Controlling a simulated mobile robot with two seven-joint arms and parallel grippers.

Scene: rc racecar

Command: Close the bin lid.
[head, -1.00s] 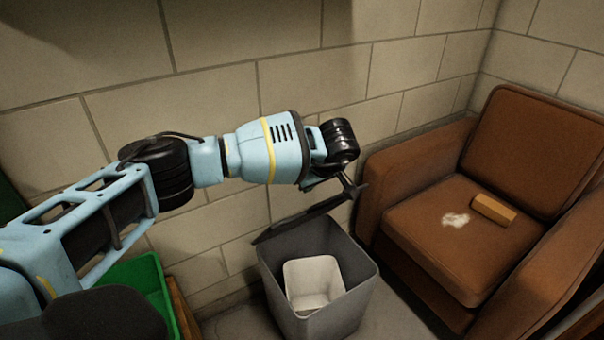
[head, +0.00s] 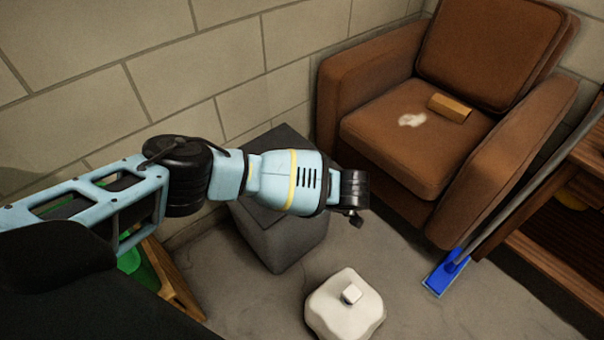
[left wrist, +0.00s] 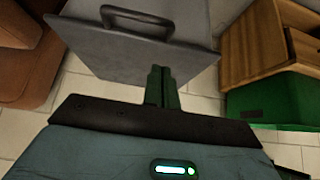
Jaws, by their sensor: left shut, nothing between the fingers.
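The grey bin (head: 285,245) stands on the floor in the middle of the head view. Its dark lid (head: 286,138) lies across the top, partly hidden behind my left arm, and looks down flat; the bin's inside does not show. My left gripper (head: 356,217) is at the arm's end, seen small in the head view. In the left wrist view the lid (left wrist: 125,55) with its dark handle (left wrist: 138,18) shows past my left gripper's fingers (left wrist: 160,75), which are shut and empty. I cannot tell whether they touch the lid. My right gripper is out of view.
A brown armchair (head: 400,150) stands behind the bin. A blue mop head (head: 445,272) lies on the floor at right. A white rounded object (head: 340,305) is at the bottom; I cannot tell whether it is mine. A green container (left wrist: 265,108) and wooden piece are beside the bin.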

